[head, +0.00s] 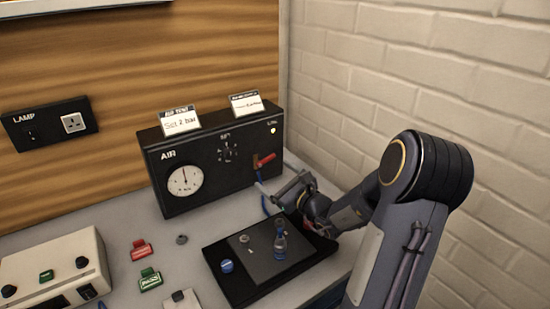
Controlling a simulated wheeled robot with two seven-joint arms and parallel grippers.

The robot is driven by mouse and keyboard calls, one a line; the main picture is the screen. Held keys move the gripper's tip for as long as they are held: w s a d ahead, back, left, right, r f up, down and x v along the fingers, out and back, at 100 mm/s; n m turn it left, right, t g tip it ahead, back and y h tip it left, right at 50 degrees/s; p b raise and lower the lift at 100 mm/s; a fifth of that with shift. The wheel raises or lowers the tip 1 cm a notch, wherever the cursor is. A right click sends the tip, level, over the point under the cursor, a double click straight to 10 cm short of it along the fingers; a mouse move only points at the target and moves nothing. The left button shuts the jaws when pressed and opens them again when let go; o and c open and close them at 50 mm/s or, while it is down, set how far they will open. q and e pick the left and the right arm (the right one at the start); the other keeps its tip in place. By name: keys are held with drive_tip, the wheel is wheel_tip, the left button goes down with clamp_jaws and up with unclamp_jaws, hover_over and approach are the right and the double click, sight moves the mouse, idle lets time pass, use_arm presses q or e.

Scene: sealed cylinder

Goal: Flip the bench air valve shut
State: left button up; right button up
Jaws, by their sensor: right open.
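The bench air valve has a red lever handle (264,160) on the front of the black AIR box (210,165). The lever slants up to the right, and a blue hose runs down below it. My right gripper (279,197) is open, in front of the box, a little below and to the right of the lever. It looks apart from the lever and holds nothing that I can see. My left gripper is not in view.
Red (141,249) and green (150,279) blocks and a cream control box (55,270) stand left. A brick wall (420,60) bounds the right.

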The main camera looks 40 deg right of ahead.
sight(267, 162)
drive_tip(key=shift+m+h, duration=0.9)
drive_tip(key=w+d, duration=0.1)
drive_tip(key=w, duration=0.1)
drive_tip(key=w+d+p, duration=0.1)
drive_tip(key=w, duration=0.2)
drive_tip(key=w+d+f, duration=0.1)
drive_tip(key=w, duration=0.1)
drive_tip(key=shift+w+d+p, duration=0.35)
drive_tip(key=shift+d+p, duration=0.05)
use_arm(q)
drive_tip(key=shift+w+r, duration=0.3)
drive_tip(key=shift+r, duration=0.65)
use_arm(e)
drive_tip(key=c, duration=1)
drive_tip(key=shift+f+m+b, duration=0.25)
drive_tip(key=shift+m+b, duration=0.05)
drive_tip(key=shift+m, duration=0.3)
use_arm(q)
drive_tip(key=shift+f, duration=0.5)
use_arm(e)
drive_tip(key=shift+d+f+m, duration=0.1)
drive_tip(key=shift+m, duration=0.9)
